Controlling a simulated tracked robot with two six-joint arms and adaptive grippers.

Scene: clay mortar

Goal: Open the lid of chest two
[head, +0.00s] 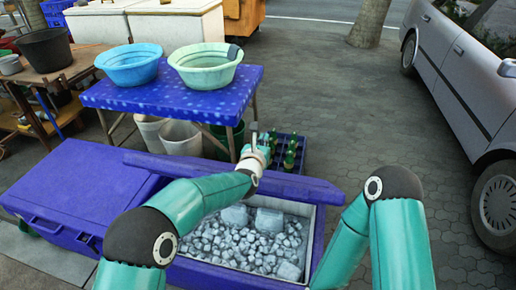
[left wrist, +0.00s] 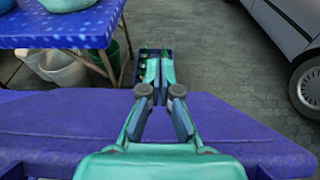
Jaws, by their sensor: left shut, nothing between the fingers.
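A blue chest full of ice (head: 245,245) stands open in the lower middle of the head view. Its blue lid (head: 310,188) is raised along the far side, and it spans the left wrist view (left wrist: 75,125). A second blue chest (head: 75,195) is closed at its left. No label shows which is chest two. My left gripper (head: 254,132) reaches over the open chest to the raised lid. Its fingers are together and empty in the left wrist view (left wrist: 153,72); contact with the lid is unclear. My right gripper is out of view.
A blue table (head: 185,108) with a blue basin (head: 130,66) and a green basin (head: 205,70) stands behind the chests. White buckets (head: 181,138) and a crate of green bottles (head: 290,152) are under or beside it. A silver car (head: 465,90) is at right; pavement between is clear.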

